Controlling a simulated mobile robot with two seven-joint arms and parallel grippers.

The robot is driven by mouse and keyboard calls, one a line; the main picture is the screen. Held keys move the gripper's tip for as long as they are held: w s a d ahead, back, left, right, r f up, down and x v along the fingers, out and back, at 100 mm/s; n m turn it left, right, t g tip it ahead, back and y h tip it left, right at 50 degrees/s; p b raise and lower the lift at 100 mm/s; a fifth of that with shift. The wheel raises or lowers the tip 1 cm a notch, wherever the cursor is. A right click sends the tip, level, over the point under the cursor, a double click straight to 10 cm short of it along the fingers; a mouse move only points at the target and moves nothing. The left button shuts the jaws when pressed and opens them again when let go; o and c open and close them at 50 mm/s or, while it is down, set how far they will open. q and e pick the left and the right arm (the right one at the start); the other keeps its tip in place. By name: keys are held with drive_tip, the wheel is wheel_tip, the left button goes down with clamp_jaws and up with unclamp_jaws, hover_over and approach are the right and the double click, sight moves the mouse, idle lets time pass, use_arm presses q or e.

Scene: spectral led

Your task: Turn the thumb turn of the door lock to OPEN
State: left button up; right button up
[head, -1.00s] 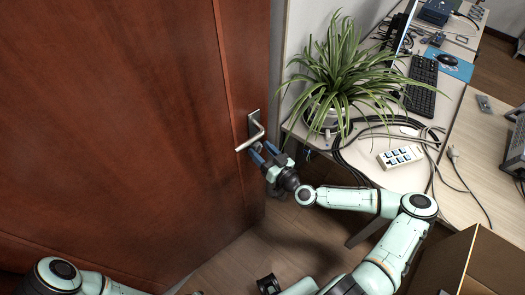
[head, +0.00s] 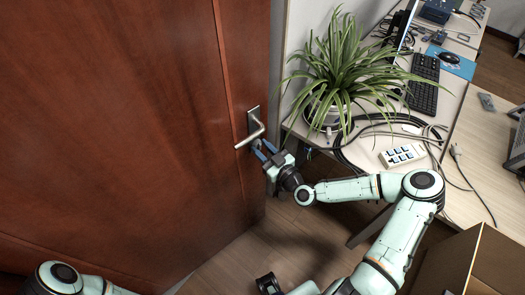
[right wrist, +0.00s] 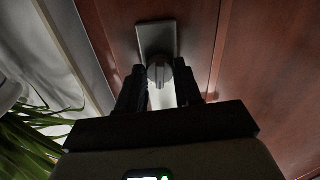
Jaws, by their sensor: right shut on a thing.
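The brown wooden door (head: 120,120) carries a metal lock plate (head: 254,115) with a lever handle (head: 252,135) near its right edge. In the right wrist view the thumb turn (right wrist: 160,74) is a grey round knob on the pale plate (right wrist: 157,38), its raised grip roughly upright in the picture. My right gripper (head: 262,149) is just below the lever handle in the head view. Its dark fingers (right wrist: 159,86) stand either side of the thumb turn and are shut on it. The head view hides the thumb turn, and no OPEN marking is readable.
A desk (head: 375,150) right of the door holds a spiky potted plant (head: 345,70), cables, a power strip (head: 402,155) and a keyboard (head: 423,85). A cardboard box (head: 475,265) stands at the lower right. Wooden floor (head: 225,265) shows below the door.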

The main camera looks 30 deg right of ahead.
use_arm(q)
drive_tip(key=f+b, duration=0.1)
drive_tip(key=s+f+b, duration=0.1)
drive_tip(key=f+b, duration=0.3)
drive_tip(key=shift+s+f, duration=0.2)
drive_tip(key=shift+s, duration=0.05)
use_arm(e)
drive_tip(key=n, duration=0.6)
drive_tip(key=shift+r, duration=0.1)
drive_tip(key=shift+d, duration=0.1)
drive_tip(key=o, duration=1)
drive_tip(key=shift+o, duration=0.2)
